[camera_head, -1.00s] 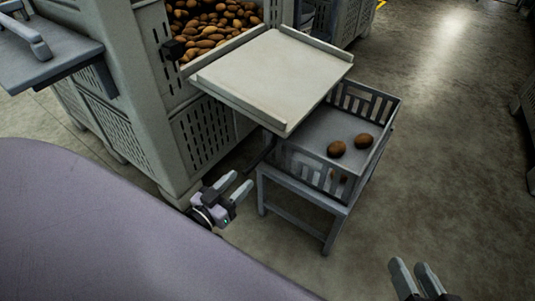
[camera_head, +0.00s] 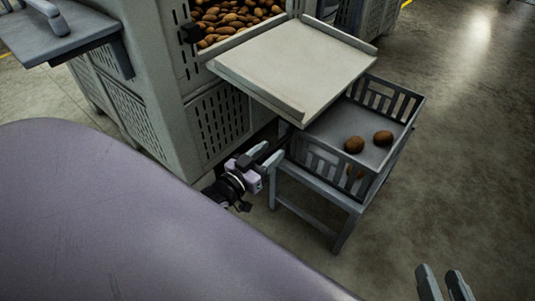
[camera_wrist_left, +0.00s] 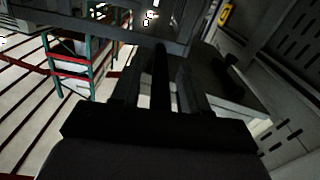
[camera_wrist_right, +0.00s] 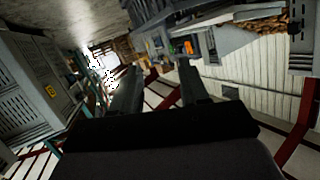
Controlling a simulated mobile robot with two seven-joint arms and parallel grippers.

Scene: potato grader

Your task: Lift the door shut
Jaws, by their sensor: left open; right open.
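The door (camera_head: 295,68) is a pale flat panel with raised side rims. It hangs folded down and outward from the opening of a tall grey potato bin (camera_head: 212,125). My left gripper (camera_head: 269,156) is open, low beside the bin, below the door's near edge and left of the crate stand. In the left wrist view its fingers (camera_wrist_left: 160,85) are apart, with a dark bar between or behind them; I cannot tell whether it touches. My right gripper (camera_head: 445,284) is open and empty at the lower right, well away from the door; its spread fingers also show in the right wrist view (camera_wrist_right: 158,90).
A grey slatted crate (camera_head: 325,160) with a few potatoes (camera_head: 354,145) stands on a low stand (camera_head: 318,196) partly under the door. Potatoes (camera_head: 232,17) fill the bin's opening. A grey shelf (camera_head: 65,42) juts out at upper left. The floor at right is clear.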

